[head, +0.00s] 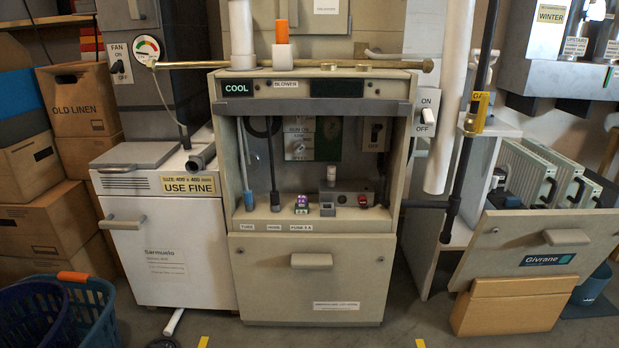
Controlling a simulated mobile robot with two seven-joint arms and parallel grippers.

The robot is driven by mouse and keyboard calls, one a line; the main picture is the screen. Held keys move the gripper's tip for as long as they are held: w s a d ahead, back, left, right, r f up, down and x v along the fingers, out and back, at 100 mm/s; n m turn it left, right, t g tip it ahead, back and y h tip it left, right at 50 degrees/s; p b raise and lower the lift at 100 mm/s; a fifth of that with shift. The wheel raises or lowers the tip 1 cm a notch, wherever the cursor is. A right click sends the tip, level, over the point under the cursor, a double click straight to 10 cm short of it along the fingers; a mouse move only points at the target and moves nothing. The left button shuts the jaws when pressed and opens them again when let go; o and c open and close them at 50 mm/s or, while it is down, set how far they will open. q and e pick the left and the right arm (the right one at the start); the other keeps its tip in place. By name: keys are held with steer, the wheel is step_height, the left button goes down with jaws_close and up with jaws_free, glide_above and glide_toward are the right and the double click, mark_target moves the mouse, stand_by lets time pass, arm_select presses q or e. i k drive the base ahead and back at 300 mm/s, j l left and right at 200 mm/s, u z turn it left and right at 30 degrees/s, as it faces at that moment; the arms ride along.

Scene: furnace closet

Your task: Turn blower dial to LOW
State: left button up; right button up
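A beige furnace cabinet (224,185) stands in the middle of the head view with its upper compartment open. A "BLOWER" label (285,84) sits on its top strip, between a lit display (238,89) reading "COOL" and a dark, blank display (336,88). Inside, on the back wall, a pale control plate (298,128) carries small print and a round dial (298,148). This may be the blower dial; its print and pointer setting are too small to read. Neither of my grippers is in view.
A switch (376,133) is inside the compartment at right. Below are a small box (350,198), coloured fuses (301,203) and hoses. A brass rod (300,65) lies across the top. A blue basket (85,310) stands front left; a leaning panel (530,245) is at right.

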mark_target(299, 147)
steer(key=i+l+z, duration=0.15)
steer(key=i, duration=0.3)
steer(key=i+l+z, duration=0.15)
steer(key=i, duration=0.35)
